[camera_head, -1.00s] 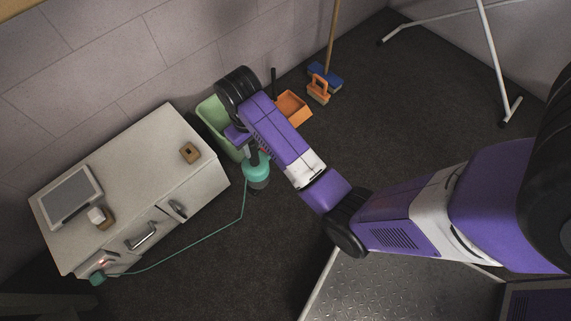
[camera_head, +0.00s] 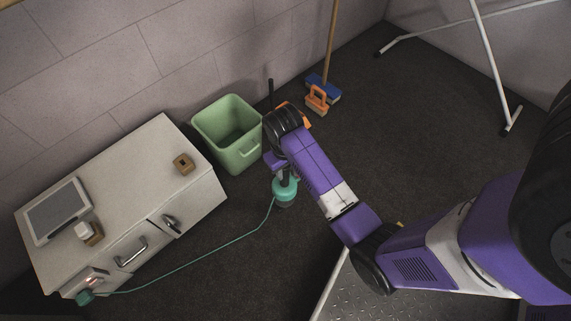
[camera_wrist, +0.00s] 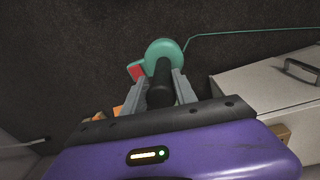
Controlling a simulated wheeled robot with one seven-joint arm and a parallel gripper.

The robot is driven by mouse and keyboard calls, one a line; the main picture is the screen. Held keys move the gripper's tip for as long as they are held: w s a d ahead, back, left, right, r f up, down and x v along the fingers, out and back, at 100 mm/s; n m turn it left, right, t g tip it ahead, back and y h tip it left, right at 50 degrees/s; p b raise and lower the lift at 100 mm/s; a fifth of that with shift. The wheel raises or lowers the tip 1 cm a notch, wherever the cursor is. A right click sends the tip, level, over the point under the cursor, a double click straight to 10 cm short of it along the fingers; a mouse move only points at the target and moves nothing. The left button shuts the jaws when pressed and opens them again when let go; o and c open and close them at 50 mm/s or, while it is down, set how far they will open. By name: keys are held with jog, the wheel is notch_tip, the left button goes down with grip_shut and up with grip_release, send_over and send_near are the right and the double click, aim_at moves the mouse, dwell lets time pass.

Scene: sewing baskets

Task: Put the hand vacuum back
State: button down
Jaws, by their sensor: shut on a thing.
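The hand vacuum (camera_head: 285,190) is teal with a dark handle, and a thin teal cord runs from it to a teal piece (camera_head: 85,298) at the cabinet's lower front corner. The arm hides part of the handle in the head view.
A white cabinet (camera_head: 130,190) stands at left, with a framed panel (camera_head: 57,211) and small wooden items on top. The green bin (camera_head: 232,130) stands beside it. An orange dustpan, partly hidden, and a brush (camera_head: 316,100) lie by the wall. A white rack (camera_head: 490,60) stands at right.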

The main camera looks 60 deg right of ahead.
aim_at(286, 186)
jog(key=shift+f+b, duration=2.3)
jog(key=shift+f, duration=3.35)
jog(key=c, duration=1)
grip_release()
jog(key=shift+f, duration=0.15)
